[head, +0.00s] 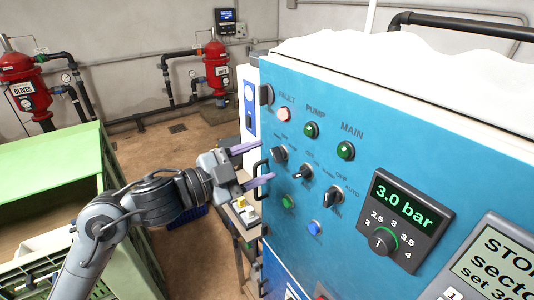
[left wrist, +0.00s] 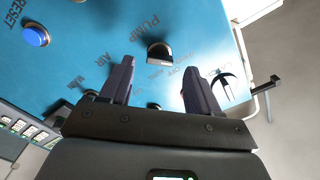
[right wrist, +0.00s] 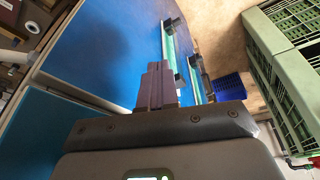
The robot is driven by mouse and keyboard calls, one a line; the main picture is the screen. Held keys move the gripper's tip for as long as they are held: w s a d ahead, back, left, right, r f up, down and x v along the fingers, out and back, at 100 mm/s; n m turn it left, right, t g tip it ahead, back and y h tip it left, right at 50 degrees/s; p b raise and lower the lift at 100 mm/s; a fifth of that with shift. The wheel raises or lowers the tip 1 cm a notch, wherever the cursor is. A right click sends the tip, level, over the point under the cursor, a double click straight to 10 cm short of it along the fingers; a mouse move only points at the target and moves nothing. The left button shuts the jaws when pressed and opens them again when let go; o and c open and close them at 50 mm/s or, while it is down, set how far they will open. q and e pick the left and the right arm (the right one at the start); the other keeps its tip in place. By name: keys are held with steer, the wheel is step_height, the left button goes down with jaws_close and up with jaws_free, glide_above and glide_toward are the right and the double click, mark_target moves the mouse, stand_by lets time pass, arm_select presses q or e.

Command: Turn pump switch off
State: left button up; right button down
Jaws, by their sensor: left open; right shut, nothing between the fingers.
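The blue control panel (head: 375,120) carries three black rotary switches: an upper-left one (head: 279,153), a middle one (head: 303,172) and a lower-right one (head: 333,196). Their small labels are hard to read in the head view. In the left wrist view a dark knob (left wrist: 158,52) sits by the lettering PUMP, ahead of and between my fingers. My left gripper (head: 255,163) is open and empty, its fingers pointing at the panel's left edge, apart from the knob. My right gripper (right wrist: 158,84) is shut and empty beside a blue cabinet face, outside the head view.
Lamps, a green button (head: 288,201), a blue button (head: 314,228) and a 3.0 bar display (head: 404,209) share the panel. Green crates (right wrist: 290,75) and a blue crate (right wrist: 228,86) lie near my right gripper.

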mark_target(278, 155)
arm_select(q)
steer(key=shift+x, duration=1.2)
steer(key=shift+w+d, duration=0.1)
steer(key=shift+d, duration=0.05)
steer(key=c, duration=1)
steer(key=shift+c, duration=0.2)
